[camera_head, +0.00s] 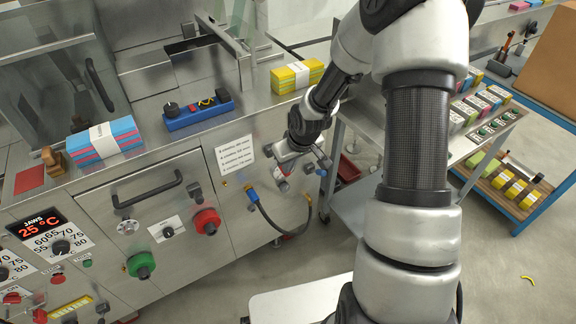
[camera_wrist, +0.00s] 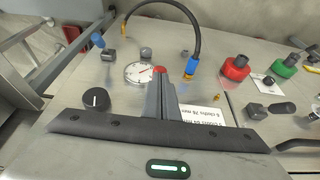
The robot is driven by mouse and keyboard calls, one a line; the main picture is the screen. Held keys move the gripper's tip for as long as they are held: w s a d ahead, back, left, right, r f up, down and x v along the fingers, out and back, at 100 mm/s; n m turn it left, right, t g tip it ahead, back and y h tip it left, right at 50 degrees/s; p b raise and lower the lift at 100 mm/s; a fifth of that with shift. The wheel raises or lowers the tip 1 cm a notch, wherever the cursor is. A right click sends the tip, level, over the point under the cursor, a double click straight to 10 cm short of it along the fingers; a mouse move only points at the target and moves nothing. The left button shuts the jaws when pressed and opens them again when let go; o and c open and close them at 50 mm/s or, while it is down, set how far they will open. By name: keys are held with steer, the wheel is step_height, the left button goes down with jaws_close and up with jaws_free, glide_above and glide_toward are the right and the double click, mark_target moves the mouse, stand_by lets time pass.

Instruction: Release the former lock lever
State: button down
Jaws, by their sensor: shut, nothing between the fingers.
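My gripper (camera_head: 291,152) is close to the machine's front panel, right of the white label sheet (camera_head: 235,155). In the wrist view its fingers (camera_wrist: 160,82) are shut, with nothing seen between them. A small red part (camera_wrist: 160,70) shows just at the fingertips; whether they touch it I cannot tell. A blue-ended handle (camera_wrist: 97,40) stands by a grey block (camera_wrist: 108,56), apart from the fingers; it also shows in the head view (camera_head: 321,160). No part is marked as the former lock lever, so I cannot tell for sure which it is.
A black hose with a blue fitting (camera_wrist: 192,66) loops near the fingers. A round dial (camera_wrist: 140,73) and black knob (camera_wrist: 96,99) are beside them. Red (camera_head: 207,221) and green (camera_head: 141,265) knobs stick out further left. A steel cart (camera_head: 352,205) stands right.

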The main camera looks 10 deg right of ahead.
steer(key=shift+s+d+f+t+y+b, duration=0.1)
steer(key=shift+s+f+t+y+b, duration=0.15)
steer(key=shift+f+t+b, duration=0.65)
steer(key=shift+s+f+t+y+b, duration=0.1)
steer(key=shift+f+t+y+b, duration=0.25)
steer(key=shift+f+b, duration=0.9)
